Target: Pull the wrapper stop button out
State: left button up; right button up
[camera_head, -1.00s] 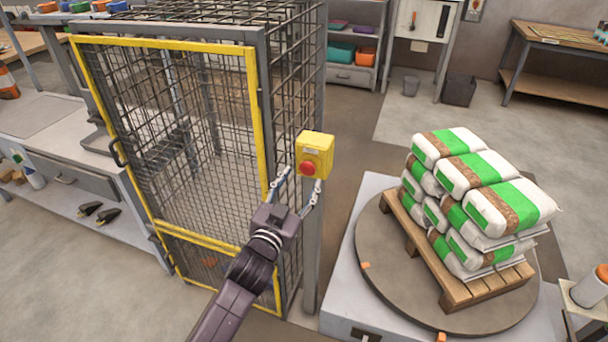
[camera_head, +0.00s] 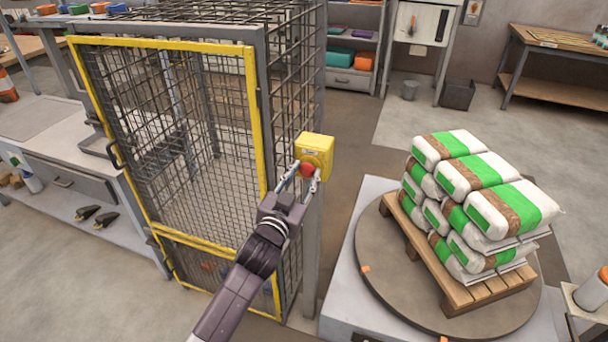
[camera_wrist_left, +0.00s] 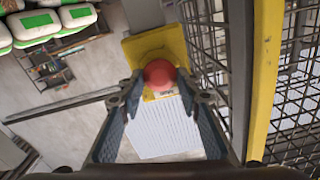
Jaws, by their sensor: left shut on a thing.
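The wrapper stop button is a red mushroom button (camera_head: 307,169) on a yellow box (camera_head: 317,148) fixed to a grey post beside the cage. My left gripper (camera_head: 307,177) is at the button, its fingers shut on it from either side. In the left wrist view the red button (camera_wrist_left: 160,73) sits between the fingertips of my left gripper (camera_wrist_left: 160,86), with the yellow box (camera_wrist_left: 140,47) behind it. How far the button stands out from the box is hard to tell. My right gripper is not in view.
A mesh cage with a yellow-framed door (camera_head: 258,110) stands just left of the box. On the right, a turntable (camera_head: 380,284) bears a wooden pallet (camera_head: 455,296) stacked with white and green bags (camera_head: 480,170). A workbench (camera_head: 40,110) stands at far left.

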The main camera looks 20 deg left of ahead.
pick_arm(q)
grip_shut()
jog(key=shift+s+p, duration=0.55)
jog(key=shift+p, duration=0.05)
jog(key=shift+w+f, duration=0.1)
jog(key=o, duration=0.7)
grip_release()
jog(key=shift+c, duration=0.2)
jog(key=o, duration=0.4)
jog(key=shift+s, duration=0.2)
jog(key=s, duration=1.2)
jog(key=shift+a, duration=0.25)
